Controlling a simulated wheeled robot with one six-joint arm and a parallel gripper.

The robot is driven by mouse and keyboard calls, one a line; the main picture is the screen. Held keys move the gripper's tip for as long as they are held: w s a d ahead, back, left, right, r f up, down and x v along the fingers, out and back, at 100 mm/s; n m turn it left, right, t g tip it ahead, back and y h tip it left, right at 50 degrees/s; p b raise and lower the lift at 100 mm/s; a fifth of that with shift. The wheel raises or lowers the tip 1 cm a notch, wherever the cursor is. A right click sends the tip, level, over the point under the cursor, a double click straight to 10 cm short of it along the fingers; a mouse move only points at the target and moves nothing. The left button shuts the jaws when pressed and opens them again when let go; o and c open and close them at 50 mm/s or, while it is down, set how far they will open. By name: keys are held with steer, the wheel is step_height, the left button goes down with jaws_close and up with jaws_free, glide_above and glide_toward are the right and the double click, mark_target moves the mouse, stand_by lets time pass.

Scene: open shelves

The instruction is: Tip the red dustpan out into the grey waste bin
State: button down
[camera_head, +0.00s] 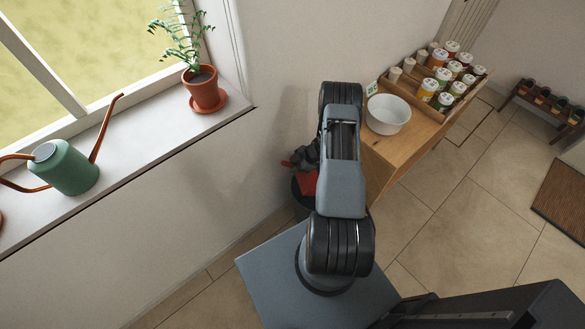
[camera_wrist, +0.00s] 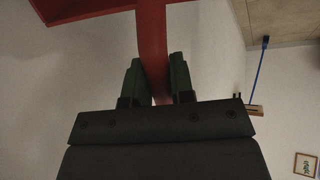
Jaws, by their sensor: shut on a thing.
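The red dustpan shows in the wrist view with its handle (camera_wrist: 152,45) between my gripper's fingers (camera_wrist: 154,80). Part of its pan (camera_wrist: 75,8) shows at the top left of that view; the rest is out of frame. My gripper is shut on the handle. In the head view a red part of the dustpan (camera_head: 309,183) shows just left of my arm, above or at the mouth of the dark waste bin (camera_head: 298,204). My arm hides much of both. I cannot tell the pan's tilt or whether anything is in it.
A wooden bench (camera_head: 395,155) with a white bowl (camera_head: 388,114) and a rack of jars stands right of my arm. The windowsill (camera_head: 150,140) at left holds a green watering can (camera_head: 64,167) and a potted plant (camera_head: 203,90). The tiled floor at right is mostly clear.

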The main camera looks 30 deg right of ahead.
steer(key=shift+s+d+r+y+b, duration=0.2)
steer(key=shift+d+r+y+b, duration=0.25)
steer(key=shift+d, duration=0.45)
steer(key=shift+s+d+r+y+b, duration=0.2)
steer(key=shift+d+r+y, duration=0.4)
steer(key=shift+d, duration=0.25)
steer(key=s+d+r+t+y+b, duration=0.1)
steer(key=d+r+y+b, duration=0.1)
steer(key=d+b, duration=0.5)
steer(key=shift+s+d+m+t+y, duration=0.2)
steer(key=shift+s+m+t+y, duration=0.1)
steer(key=shift+y, duration=0.55)
steer(key=shift+r, duration=0.15)
steer(key=shift+a, duration=0.1)
